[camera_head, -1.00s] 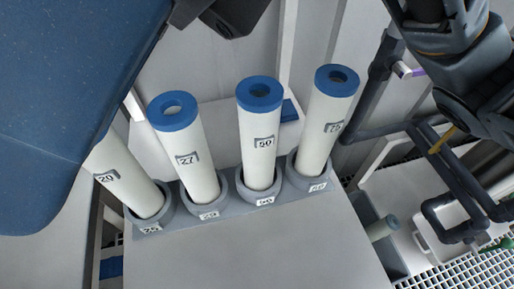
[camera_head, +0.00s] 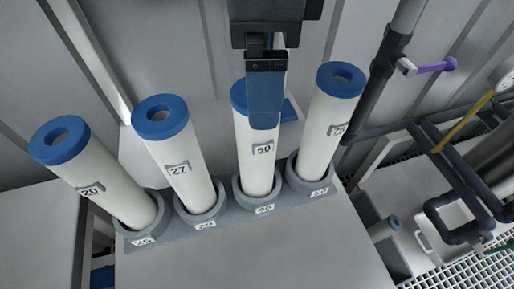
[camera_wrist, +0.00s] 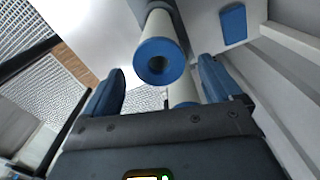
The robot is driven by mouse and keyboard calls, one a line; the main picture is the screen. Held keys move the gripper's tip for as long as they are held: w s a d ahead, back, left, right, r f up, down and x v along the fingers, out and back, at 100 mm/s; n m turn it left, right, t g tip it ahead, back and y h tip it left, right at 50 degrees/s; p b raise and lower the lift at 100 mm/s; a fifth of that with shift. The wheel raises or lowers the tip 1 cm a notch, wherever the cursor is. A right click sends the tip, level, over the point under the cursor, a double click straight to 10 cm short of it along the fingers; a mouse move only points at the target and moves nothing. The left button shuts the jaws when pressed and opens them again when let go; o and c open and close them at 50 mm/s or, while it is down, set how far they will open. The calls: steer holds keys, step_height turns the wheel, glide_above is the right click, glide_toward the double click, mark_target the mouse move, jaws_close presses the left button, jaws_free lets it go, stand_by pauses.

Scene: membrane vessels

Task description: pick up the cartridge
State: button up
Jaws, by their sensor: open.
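Several white cartridges with blue ring caps stand tilted in a grey rack (camera_head: 150,238). From left to right they are labelled 20 (camera_head: 105,190), 27 (camera_head: 178,150), 50 (camera_head: 258,178) and 75 (camera_head: 326,115). My gripper (camera_head: 265,122) comes down from the top in the head view, its blue finger covering part of cartridge 50's cap. In the wrist view my gripper (camera_wrist: 162,68) is open and empty. One cartridge's blue cap (camera_wrist: 174,72) shows between and beyond the fingers. Its label is hidden. Another cartridge (camera_wrist: 183,92) is partly hidden behind it.
A grey pipe with a purple-handled valve (camera_head: 436,66) stands at the right, with more dark pipes (camera_head: 455,180) below. A grey bin (camera_head: 388,245) holding a small blue-capped cylinder sits at the lower right. The white surface before the rack is bare.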

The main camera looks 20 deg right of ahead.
mark_target(257, 154)
steer(key=shift+a+f+p, duration=0.2)
steer(key=shift+f+p, duration=0.1)
steer(key=shift+f, duration=2)
steer(key=c, duration=1.6)
steer(key=shift+r, duration=0.15)
